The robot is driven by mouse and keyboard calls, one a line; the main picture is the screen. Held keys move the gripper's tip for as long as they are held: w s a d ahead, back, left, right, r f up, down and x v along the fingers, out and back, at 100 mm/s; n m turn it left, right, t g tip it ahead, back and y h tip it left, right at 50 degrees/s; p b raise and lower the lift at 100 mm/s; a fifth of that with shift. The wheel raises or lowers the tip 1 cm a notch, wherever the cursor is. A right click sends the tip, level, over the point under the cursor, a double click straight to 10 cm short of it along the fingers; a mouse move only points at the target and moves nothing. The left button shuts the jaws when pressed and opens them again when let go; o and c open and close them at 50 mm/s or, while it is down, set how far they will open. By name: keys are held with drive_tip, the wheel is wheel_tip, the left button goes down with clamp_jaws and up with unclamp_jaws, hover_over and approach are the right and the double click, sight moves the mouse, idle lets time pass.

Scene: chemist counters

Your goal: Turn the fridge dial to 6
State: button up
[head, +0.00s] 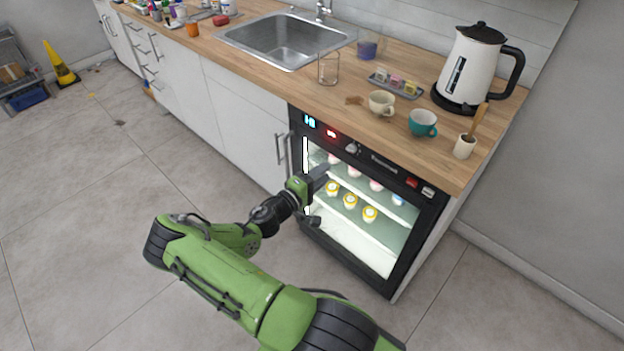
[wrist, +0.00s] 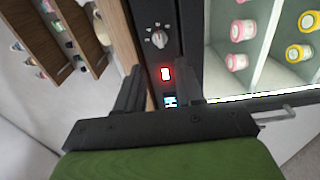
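The fridge (head: 385,284) is a black-framed, glass-fronted unit under the counter, with lit shelves. Its dial (head: 351,147) is a small light knob on the black top panel, right of a red display (head: 331,134). In the wrist view the dial (wrist: 157,38) shows whole, with marks around it too small to read. My gripper (head: 321,170) is in front of the fridge, apart from the dial. In the wrist view its two dark fingers (wrist: 158,82) stand apart with nothing between them, and the dial lies beyond their tips.
The wooden counter (head: 286,82) overhangs the panel; a beige cup (head: 381,103), teal cup (head: 423,122) and mortar (head: 464,147) stand near its edge. A handle (head: 281,149) juts from the cabinet left of the fridge. The floor (head: 95,215) at left is mostly clear.

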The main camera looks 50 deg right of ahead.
drive_tip(key=a, duration=0.4)
drive_tip(key=shift+w+a, duration=0.15)
drive_tip(key=shift+a, duration=0.1)
drive_tip(key=s+a+r+m+t+y+p, duration=0.2)
drive_tip(key=a+r+m+y+p, duration=0.3)
drive_tip(key=a+r+y, duration=1.1)
drive_tip(key=s+a+r+n+t+y+p, duration=0.1)
drive_tip(key=s+a+r+n+t+p, duration=0.1)
drive_tip(key=s+a+r, duration=0.3)
drive_tip(key=s+a+r+n+t+y+p, duration=0.1)
drive_tip(key=s+a+r+n+t, duration=0.2)
drive_tip(key=a+r, duration=0.7)
drive_tip(key=s+n, duration=0.1)
drive_tip(key=s, duration=0.1)
drive_tip(key=shift+s+a+r+p, duration=0.2)
drive_tip(key=shift+s+a+p, duration=0.1)
drive_tip(key=shift+s+p, duration=0.05)
